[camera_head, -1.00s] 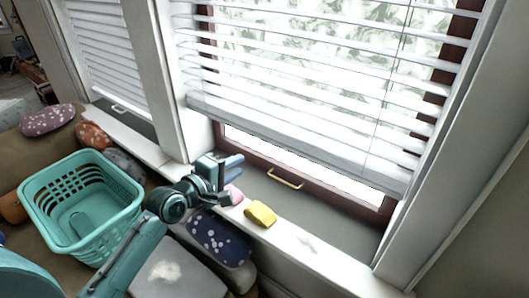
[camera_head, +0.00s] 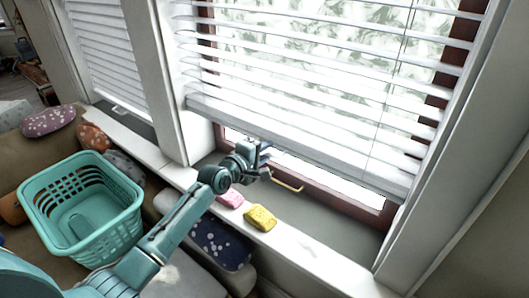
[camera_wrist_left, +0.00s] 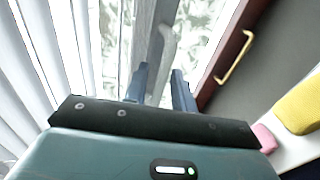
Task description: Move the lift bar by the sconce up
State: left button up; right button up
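The lift bar (camera_head: 330,172) is the white bottom rail of the large lowered blind, sloping down to the right across the window in the head view. In the left wrist view a pale curved handle (camera_wrist_left: 168,45) stands on the rail, just beyond the fingertips. My left gripper (camera_head: 264,152) is close to the rail's lower edge, left of its middle. Its two blue fingers (camera_wrist_left: 162,85) are apart with a gap between them, and nothing is held. Whether a finger touches the rail is unclear. No sconce shows, and my right gripper is not in view.
A brass sash handle (camera_head: 288,186) on the brown window frame is just right of the gripper. A yellow sponge (camera_head: 260,217) and a pink one (camera_head: 231,199) lie on the white sill ledge. A teal basket (camera_head: 125,235) stands at left on the seat.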

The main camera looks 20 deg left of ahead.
pick_arm(q)
jog(key=shift+c, duration=0.4)
grip_shut()
